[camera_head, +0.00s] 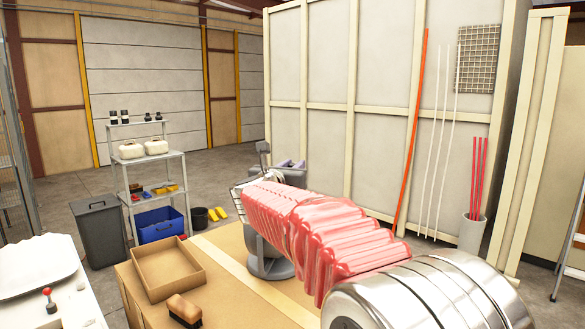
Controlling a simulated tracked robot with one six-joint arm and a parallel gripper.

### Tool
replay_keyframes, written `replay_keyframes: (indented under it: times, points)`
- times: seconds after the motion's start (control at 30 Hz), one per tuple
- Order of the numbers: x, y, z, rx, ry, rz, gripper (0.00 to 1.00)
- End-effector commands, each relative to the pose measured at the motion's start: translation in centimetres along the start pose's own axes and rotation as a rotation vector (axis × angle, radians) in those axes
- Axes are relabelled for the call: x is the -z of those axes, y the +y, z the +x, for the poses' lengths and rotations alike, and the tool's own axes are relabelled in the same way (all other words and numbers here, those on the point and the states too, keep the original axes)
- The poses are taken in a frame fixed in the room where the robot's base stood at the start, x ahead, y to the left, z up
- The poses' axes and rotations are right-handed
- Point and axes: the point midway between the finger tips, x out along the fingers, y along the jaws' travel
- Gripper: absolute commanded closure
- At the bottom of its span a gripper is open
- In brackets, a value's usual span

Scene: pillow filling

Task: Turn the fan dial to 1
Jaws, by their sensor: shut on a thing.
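A grey device (268,263) with a round base and a stout body stands on the tan worktop near the middle of the view. Wire bars (246,190) show at its upper left, so it looks like the fan. My arm, with red ribbed bellows and a silver metal link, reaches across from the lower right and covers much of it. The dial and its setting are hidden. My gripper cannot be made out; it seems hidden behind my arm. Grey and purplish parts (290,168) show just above the bellows, but I cannot tell what they belong to.
An open cardboard tray (168,291) and a brown brush (184,310) lie on the worktop (222,262) left of the grey device. A white surface (60,318) is at the lower left. A grey bin (101,233), shelf (150,158) and blue crate (158,225) stand behind.

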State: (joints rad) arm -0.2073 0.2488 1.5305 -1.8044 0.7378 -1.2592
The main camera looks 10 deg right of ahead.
Motion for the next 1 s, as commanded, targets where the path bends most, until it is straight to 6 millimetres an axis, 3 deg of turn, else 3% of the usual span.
replay_keyframes:
  times: [0.5, 1.0]
  points:
    - [0.08, 0.1, 0.04, 0.311, 0.0, 0.0, 1.0]
    - [-0.05, -0.13, 0.04, 0.391, -0.001, 0.0, 1.0]
